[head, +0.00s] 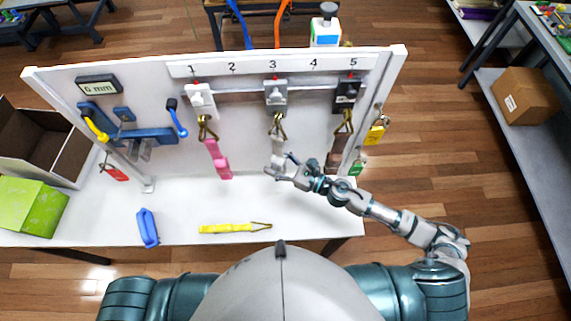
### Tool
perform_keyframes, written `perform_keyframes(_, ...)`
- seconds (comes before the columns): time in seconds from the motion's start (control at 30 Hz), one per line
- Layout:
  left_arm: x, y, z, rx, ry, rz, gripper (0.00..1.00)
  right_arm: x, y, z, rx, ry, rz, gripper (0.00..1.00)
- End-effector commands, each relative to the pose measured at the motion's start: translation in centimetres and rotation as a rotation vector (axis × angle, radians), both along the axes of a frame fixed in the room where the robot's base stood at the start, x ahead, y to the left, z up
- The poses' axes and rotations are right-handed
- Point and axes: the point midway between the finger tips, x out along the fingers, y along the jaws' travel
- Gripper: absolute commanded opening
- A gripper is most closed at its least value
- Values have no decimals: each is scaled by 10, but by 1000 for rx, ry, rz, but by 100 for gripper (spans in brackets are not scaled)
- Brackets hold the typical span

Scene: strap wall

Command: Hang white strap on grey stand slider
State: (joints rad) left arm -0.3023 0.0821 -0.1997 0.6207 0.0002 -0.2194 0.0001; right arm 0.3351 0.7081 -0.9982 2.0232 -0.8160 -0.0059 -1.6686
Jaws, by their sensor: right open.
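The grey slider (275,93) sits at position 3 on the rail of the white stand board. The white strap (278,150) hangs below it, with its brass-coloured hook (278,124) at the slider's lower end. The hook appears to hang on the slider, but the exact contact is too small to tell. My right gripper (279,170) is open beside the strap's lower end, which it partly hides; I cannot tell whether they touch. My left gripper is out of view.
A pink strap (217,160) hangs under the white slider (201,99); a brown strap (337,152) hangs under the black slider (347,93). A blue strap (148,228) and a yellow strap (228,228) lie on the white table (185,208). Padlocks hang near the board's right edge.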

Motion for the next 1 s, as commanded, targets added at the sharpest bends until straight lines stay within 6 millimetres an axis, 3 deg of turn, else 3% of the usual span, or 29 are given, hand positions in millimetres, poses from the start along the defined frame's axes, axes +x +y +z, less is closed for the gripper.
perform_keyframes(0.6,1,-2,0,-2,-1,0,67,-52,-88,-3,0,4,-1,63)
perform_keyframes(1.0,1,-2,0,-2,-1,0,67,-59,-100,-2,0,1,1,63)
